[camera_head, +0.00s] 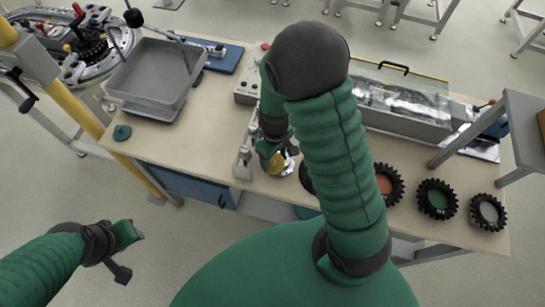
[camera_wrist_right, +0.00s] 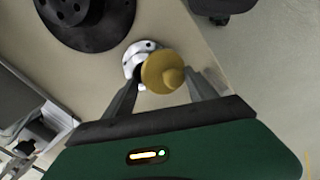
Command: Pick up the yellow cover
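The yellow cover (camera_wrist_right: 165,72) is a round, knob-like piece in the right wrist view, in front of a white flanged part (camera_wrist_right: 135,58). It shows small in the head view (camera_head: 276,162) on the workbench, partly hidden by my right arm. My right gripper (camera_wrist_right: 163,80) has its two dark fingers on either side of the cover, with the tips close to its edges. I cannot tell whether they press on it. My left gripper (camera_head: 124,253) hangs empty beyond the bench's left front; its finger opening does not show clearly.
The bench (camera_head: 205,140) carries a grey bin (camera_head: 150,108) at left and a clear-lidded case (camera_head: 405,105) at right. Toothed black rings with orange (camera_head: 388,184), green (camera_head: 437,199) and grey (camera_head: 488,212) centres line the front right. A black disc (camera_wrist_right: 85,20) lies beside the flanged part.

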